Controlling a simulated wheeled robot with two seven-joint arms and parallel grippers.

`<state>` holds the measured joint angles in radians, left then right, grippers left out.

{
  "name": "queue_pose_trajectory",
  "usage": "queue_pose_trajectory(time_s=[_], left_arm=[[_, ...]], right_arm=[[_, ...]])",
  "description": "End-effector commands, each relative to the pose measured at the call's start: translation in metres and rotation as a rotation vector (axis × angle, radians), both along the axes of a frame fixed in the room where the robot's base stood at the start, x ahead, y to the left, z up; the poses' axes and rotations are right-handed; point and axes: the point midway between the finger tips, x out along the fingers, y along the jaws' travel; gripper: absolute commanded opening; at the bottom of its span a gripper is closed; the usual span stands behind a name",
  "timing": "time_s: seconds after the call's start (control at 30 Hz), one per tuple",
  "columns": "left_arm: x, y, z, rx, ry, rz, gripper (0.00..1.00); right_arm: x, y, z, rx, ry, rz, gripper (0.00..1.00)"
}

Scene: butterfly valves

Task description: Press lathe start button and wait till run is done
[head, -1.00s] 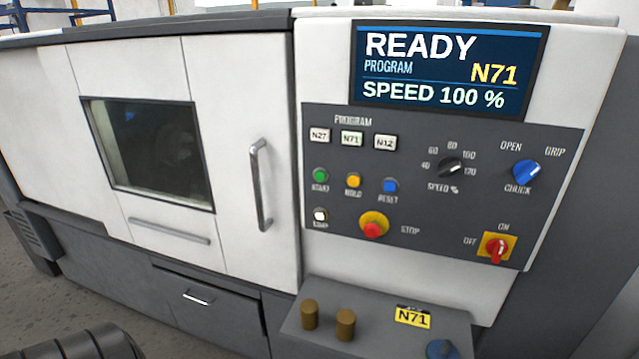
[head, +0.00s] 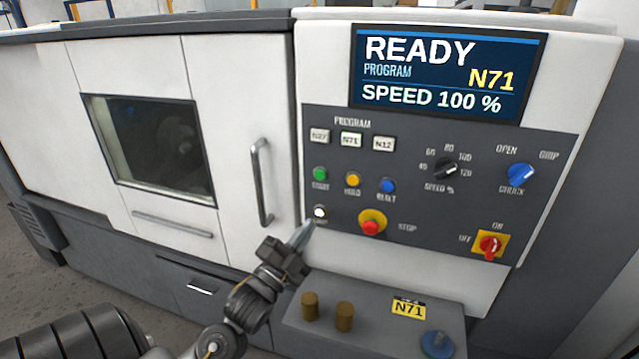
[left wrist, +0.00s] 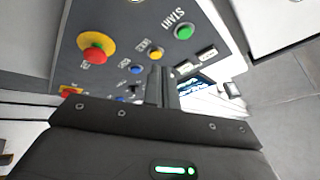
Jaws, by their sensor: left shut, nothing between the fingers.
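The green START button (head: 320,174) is on the lathe's dark control panel; it also shows at the top of the left wrist view (left wrist: 183,32). The screen (head: 445,72) reads READY, PROGRAM N71, SPEED 100 %. The lathe door (head: 235,165) is closed. My left gripper (head: 309,227) is shut and empty, its tips pointing up at the panel's lower left corner, just below the white lamp button (head: 320,211) and below START. Whether the tips touch the panel cannot be told. In the left wrist view the shut fingers (left wrist: 155,72) point towards the panel. My right gripper is not in view.
Yellow HOLD (head: 353,179) and blue RESET (head: 387,185) buttons sit right of START. The red STOP button (head: 371,226) is below them. A ledge with two brown cylinders (head: 344,315) and a yellow N71 label (head: 408,309) juts out below. The door handle (head: 262,182) is left of the gripper.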

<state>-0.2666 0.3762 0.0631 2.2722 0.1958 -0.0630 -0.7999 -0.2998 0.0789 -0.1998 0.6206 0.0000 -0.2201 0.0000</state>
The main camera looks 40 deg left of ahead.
Motion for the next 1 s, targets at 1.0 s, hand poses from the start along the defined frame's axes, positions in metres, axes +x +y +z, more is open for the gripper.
queue_pose_trajectory(time_s=[1.0], left_arm=[[0.017, 0.021, 0.062, 0.200, -0.300, 0.054, 0.00]], right_arm=[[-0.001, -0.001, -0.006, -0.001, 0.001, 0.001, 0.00]])
